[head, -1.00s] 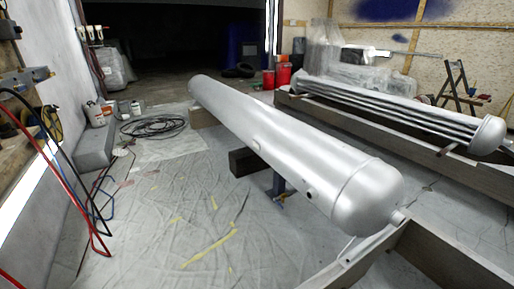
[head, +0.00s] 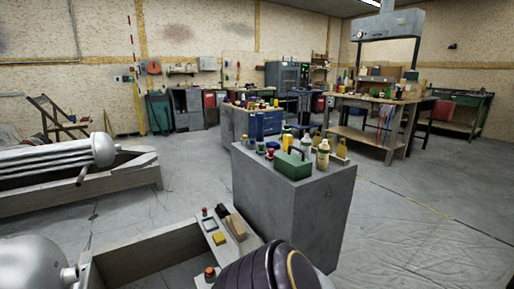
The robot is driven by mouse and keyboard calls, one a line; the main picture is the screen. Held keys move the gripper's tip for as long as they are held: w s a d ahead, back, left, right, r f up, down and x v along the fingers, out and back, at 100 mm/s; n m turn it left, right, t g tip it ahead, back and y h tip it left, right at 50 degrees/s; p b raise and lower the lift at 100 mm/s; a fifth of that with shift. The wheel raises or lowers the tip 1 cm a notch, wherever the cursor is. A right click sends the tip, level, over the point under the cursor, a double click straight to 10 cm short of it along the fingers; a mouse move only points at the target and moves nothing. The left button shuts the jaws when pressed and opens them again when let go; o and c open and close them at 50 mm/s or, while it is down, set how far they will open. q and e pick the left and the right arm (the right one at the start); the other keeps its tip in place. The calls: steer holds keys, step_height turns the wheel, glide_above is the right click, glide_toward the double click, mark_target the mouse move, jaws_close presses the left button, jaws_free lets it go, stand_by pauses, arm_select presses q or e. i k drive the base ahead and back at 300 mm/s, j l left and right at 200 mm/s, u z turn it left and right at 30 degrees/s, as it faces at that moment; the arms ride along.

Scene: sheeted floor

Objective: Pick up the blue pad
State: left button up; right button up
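No thing in the head view is clearly a blue pad. A small flat piece with a dark rim and a pale grey-blue face (head: 209,224) lies on the near beam, left of a brown block; it is too small to tell whether it is the pad. A yellow block (head: 220,238) lies just in front of it. Neither of my grippers can be made out in the head view.
A grey cabinet (head: 290,210) stands right of the beam, with a green box (head: 292,164) and several bottles on top. A brown block (head: 236,226) and a red-topped bottle (head: 210,273) are on the beam. Sheeted floor (head: 410,225) is open at right.

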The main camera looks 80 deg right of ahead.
mark_target(273, 145)
steer(key=z, duration=2.85)
steer(key=i+l, duration=0.1)
steer(key=l, duration=1)
steer(key=i+l, duration=0.15)
steer(key=l, duration=0.2)
steer(key=i+l, duration=0.2)
steer(key=l, duration=0.15)
steer(key=i+l, duration=0.15)
steer(key=l, duration=0.2)
steer(key=i+l+u, duration=0.1)
steer(key=l, duration=0.25)
steer(key=i+l, duration=0.2)
steer(key=l, duration=0.2)
